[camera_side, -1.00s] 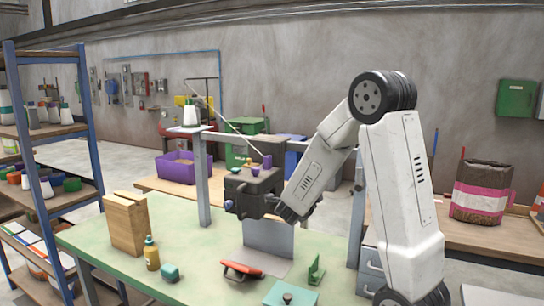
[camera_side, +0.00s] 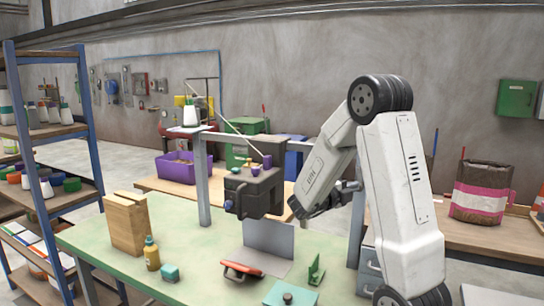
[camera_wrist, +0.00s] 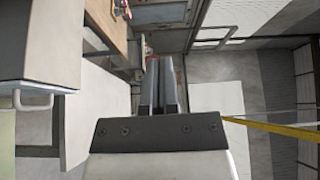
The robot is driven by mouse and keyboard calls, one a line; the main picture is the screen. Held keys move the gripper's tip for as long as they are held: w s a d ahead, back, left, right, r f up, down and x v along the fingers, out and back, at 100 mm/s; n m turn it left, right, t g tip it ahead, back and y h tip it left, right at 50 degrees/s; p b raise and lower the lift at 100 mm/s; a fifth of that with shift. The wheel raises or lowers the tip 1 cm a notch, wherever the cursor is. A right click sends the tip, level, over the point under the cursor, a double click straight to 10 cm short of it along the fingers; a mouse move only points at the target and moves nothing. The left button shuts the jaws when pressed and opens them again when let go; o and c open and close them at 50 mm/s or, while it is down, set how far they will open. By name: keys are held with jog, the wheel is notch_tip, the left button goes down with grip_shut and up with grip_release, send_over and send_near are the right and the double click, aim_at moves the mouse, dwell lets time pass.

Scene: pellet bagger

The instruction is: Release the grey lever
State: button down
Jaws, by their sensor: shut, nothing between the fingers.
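The pellet bagger is a dark box-shaped machine (camera_side: 255,192) on a grey frame, in the middle of the side view. The machine is not identifiable in the wrist view.
A grey post and crossbar (camera_side: 203,180) stand left of the machine. A striped bag (camera_side: 480,194) stands far right.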

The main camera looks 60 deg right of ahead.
aim_at(360, 177)
jog(key=shift+s+d, duration=0.1)
jog(key=shift+d, duration=0.05)
jog(key=x, duration=1)
jog(key=shift+w+d+f, duration=0.1)
jog(key=shift+w, duration=0.95)
jog(key=shift+w+d+f, duration=0.1)
jog(key=shift+w, duration=0.95)
